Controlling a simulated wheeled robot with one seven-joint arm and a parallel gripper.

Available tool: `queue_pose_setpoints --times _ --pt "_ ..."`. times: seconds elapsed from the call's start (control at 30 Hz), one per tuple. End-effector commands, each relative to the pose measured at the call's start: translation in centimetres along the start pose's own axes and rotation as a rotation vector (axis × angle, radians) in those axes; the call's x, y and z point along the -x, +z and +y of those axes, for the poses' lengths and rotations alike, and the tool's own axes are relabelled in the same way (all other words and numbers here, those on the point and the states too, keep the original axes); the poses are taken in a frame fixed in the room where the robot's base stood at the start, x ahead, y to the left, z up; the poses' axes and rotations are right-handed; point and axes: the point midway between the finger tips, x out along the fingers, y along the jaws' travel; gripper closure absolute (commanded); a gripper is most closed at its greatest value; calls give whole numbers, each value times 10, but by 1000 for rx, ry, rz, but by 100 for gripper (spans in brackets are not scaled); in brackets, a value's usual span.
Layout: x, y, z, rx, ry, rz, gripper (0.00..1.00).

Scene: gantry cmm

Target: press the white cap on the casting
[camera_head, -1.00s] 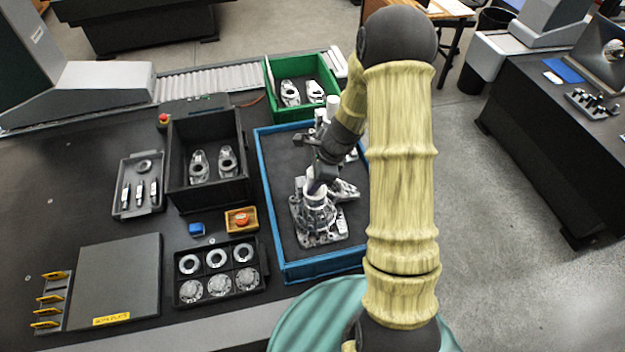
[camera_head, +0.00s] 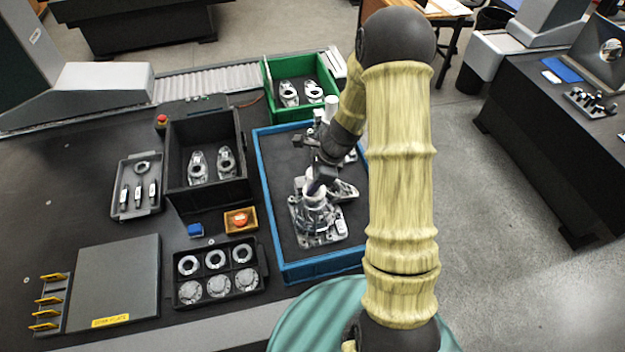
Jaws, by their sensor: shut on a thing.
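The casting (camera_head: 318,222) is a silvery metal part on a flat base, standing in the blue-rimmed tray (camera_head: 265,200). The white cap (camera_head: 313,189) is at the top of the casting, between the jaws of my gripper (camera_head: 313,184). My gripper is shut on the white cap from above. The cap is partly hidden by the fingers, and I cannot tell how far it sits down on the casting.
A green bin (camera_head: 267,92) and a black bin (camera_head: 176,152) each hold castings. A black tray with rings (camera_head: 262,262), an orange button box (camera_head: 240,221) and a blue block (camera_head: 195,230) lie left of the blue tray.

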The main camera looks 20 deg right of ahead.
Motion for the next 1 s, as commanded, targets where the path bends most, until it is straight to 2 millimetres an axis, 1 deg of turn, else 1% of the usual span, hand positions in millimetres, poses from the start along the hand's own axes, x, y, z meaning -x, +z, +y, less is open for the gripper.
queue_pose_setpoints --times 0.23,0.27,0.3,0.37,0.4,0.57,0.6,0.7,1.0 --pt "0 0 0 0 0 0 85" --pt "0 0 0 0 0 0 59" --pt "0 0 0 0 0 0 51" --pt "0 0 0 0 0 0 40" --pt "0 0 0 0 0 0 38" --pt "0 0 0 0 0 0 38" --pt "0 0 0 0 0 0 34" --pt "0 0 0 0 0 0 16" --pt "1 0 0 0 0 0 16"
